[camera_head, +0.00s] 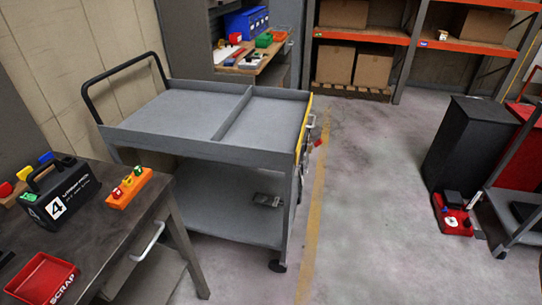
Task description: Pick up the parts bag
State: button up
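I cannot surely pick out the parts bag. A small flat grey item (267,200) lies on the cart's lower shelf, too small to identify. A black box-like carrier (62,197) with a top handle and a white "4" label stands on the workbench at the left; its other lettering is hard to read. The grey cart (190,145) has an empty, divided top tray and a black push handle. My gripper is not in view.
The dark workbench (105,215) also holds a red scrap tray (42,280) and an orange block with coloured pieces (130,187). A black cabinet (463,145) and red items (453,215) stand at right. Open floor (370,200) lies between cart and cabinet.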

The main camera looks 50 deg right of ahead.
aim_at(309, 140)
jog(key=z, duration=1.4)
jog(key=u, duration=0.55)
jog(key=i+l+u, duration=0.25)
jog(key=l, duration=0.15)
jog(key=l+u, duration=0.3)
jog(key=l, duration=0.15)
jog(key=i+l+u, duration=0.25)
jog(key=l, duration=0.2)
jog(key=i+l, duration=0.15)
jog(key=l, duration=0.2)
jog(key=i+l, duration=0.1)
jog(key=l, duration=0.3)
jog(key=i+l+u, duration=0.1)
jog(key=l, duration=0.25)
jog(key=i+l, duration=0.15)
jog(key=l, duration=0.25)
jog(key=i+l, duration=0.1)
jog(key=l, duration=0.25)
